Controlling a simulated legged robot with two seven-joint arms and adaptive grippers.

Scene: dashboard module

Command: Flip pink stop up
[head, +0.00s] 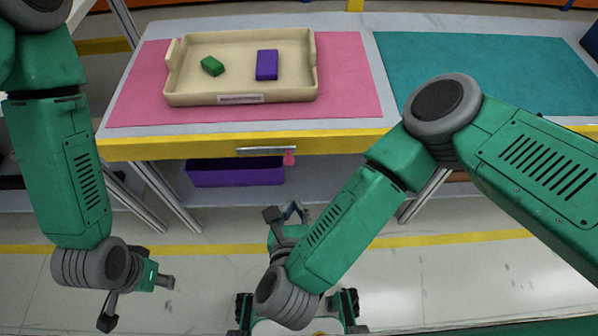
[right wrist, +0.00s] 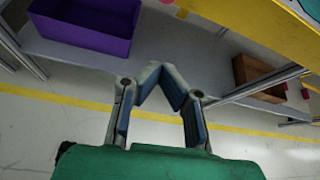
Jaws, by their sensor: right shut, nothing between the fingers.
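The small pink stop (head: 289,158) is on the yellow front edge of the table, at the right end of a grey metal strip (head: 262,151). Only a sliver of pink shows at the top edge of the right wrist view (right wrist: 167,2). My right gripper (head: 291,209) is below and in front of the stop, apart from it. In the right wrist view its fingertips (right wrist: 160,70) come together with nothing between them. My left gripper (head: 138,302) hangs low at the left, its fingers spread and empty, far from the stop.
A beige tray (head: 190,98) with a green block (head: 212,66) and a purple block (head: 267,65) sits on a pink mat (head: 350,85). A teal mat (head: 500,65) lies to the right. A purple bin (head: 235,176) stands on the lower shelf. Table legs flank the space.

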